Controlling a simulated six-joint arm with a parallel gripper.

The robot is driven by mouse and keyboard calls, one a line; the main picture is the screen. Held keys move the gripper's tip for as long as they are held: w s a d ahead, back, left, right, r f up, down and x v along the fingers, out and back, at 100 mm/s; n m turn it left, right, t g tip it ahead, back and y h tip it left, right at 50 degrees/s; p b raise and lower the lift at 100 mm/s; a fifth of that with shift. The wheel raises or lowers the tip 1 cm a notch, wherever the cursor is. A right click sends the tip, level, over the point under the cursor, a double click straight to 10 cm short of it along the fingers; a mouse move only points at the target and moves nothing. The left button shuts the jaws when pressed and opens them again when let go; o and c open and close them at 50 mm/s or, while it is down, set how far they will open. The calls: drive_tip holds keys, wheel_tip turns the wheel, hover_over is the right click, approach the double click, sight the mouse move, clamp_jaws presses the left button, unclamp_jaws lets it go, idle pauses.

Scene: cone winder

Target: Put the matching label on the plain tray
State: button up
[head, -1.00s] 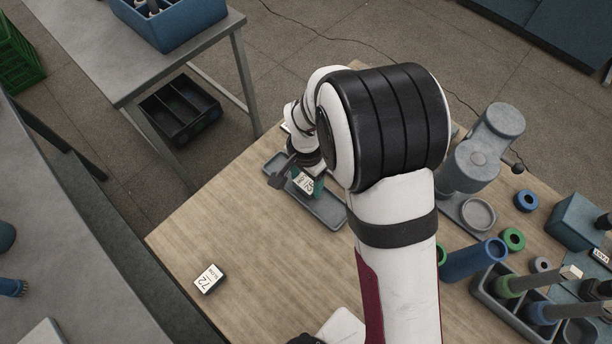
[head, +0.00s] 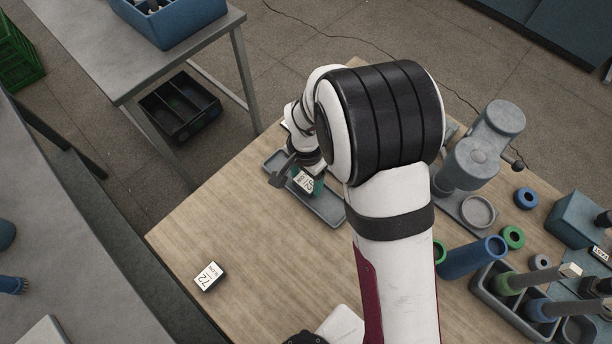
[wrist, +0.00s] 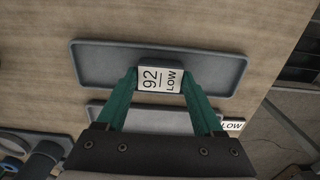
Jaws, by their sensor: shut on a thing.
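My gripper (wrist: 161,82) has green fingers, shut on a label block (wrist: 160,79) reading "92 LOW". In the head view the held label (head: 304,181) shows over the near grey tray (head: 328,213). The same plain tray (wrist: 215,69) shows in the wrist view, with the label over its lower rim; I cannot tell whether they touch. A second grey tray (wrist: 160,120) lies partly behind the fingers, with a "LOW" label (wrist: 233,125) at its right end; its number is hidden. Another label block (head: 209,277), reading "72", lies on the table.
At right stand a grey machine (head: 475,165), a blue tube (head: 472,259), several rings and a rack (head: 500,310) of spindles. A side bench (head: 135,70) with a blue bin (head: 180,22) stands beyond the table's left edge.

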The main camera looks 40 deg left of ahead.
idle(0.4)
drive_tip(key=o, duration=1.4)
drive_tip(key=shift+c, duration=0.2)
drive_tip(key=shift+r, duration=3.95)
drive_tip(key=d+r+m, duration=0.2)
drive_tip(key=d+r, duration=0.4)
drive_tip(key=d, duration=0.5)
drive_tip(key=d+r+m, duration=0.2)
drive_tip(key=d+r, duration=0.3)
drive_tip(key=d, duration=0.7)
drive_tip(key=s+d+r+m+y, duration=0.1)
drive_tip(key=s+d, duration=0.6)
drive_tip(key=s, duration=0.1)
drive_tip(key=shift+s+m+y, duration=0.3)
drive_tip(key=shift+s+y, duration=0.05)
drive_tip(key=shift+y, duration=0.05)
